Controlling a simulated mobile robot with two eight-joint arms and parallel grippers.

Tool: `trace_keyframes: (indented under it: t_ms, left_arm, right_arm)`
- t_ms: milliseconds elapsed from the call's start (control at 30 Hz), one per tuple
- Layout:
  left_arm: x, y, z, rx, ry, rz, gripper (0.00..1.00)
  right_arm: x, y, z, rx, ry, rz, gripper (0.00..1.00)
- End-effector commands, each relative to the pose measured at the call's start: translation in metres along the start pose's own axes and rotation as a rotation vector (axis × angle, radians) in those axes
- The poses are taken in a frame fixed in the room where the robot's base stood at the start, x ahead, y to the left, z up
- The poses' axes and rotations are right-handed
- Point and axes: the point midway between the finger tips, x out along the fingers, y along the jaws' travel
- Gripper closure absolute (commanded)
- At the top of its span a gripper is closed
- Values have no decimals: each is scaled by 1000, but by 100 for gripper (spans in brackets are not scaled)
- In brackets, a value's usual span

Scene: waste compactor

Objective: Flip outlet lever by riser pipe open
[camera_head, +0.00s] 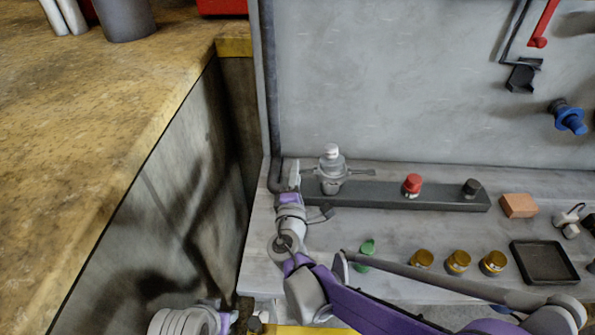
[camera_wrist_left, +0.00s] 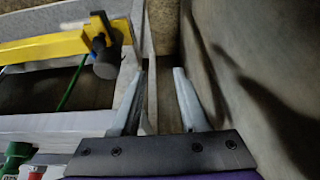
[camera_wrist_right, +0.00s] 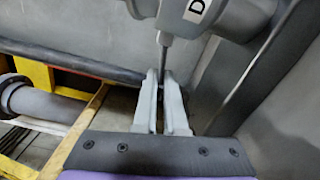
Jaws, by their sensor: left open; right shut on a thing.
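A grey valve (camera_head: 332,168) with a white cap stands on the dark strip near the riser pipe (camera_head: 272,90). Thin levers stick out to its left (camera_head: 312,172) and right (camera_head: 362,172). My right gripper (camera_head: 294,173) is at the left lever, close beside the riser pipe. In the right wrist view, my right gripper (camera_wrist_right: 162,78) is shut on the thin grey lever (camera_wrist_right: 164,52), below the valve body (camera_wrist_right: 225,18) marked with a D. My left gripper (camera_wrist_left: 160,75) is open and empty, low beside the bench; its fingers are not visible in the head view.
A red knob (camera_head: 412,186), a black knob (camera_head: 471,188) and an orange block (camera_head: 519,206) sit right of the valve. Brass jars (camera_head: 458,262) and a black tray (camera_head: 545,263) stand in front. A wooden counter (camera_head: 90,120) lies left, across a narrow gap.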

Motion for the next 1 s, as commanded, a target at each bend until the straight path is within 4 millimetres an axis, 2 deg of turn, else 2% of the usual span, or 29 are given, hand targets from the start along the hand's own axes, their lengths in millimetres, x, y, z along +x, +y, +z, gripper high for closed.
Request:
trace_keyframes:
  t_ms: [400, 967, 1000]
  left_arm:
    - [-12, 0, -6, 0, 4, 0, 56]
    - [-13, 0, -7, 0, 4, 0, 56]
    - [-13, 0, -7, 0, 4, 0, 56]
  right_arm:
    - [0, 10, 1, 195, 0, 0, 100]
    - [0, 11, 1, 224, 0, 0, 100]
    - [0, 11, 1, 223, 0, 0, 88]
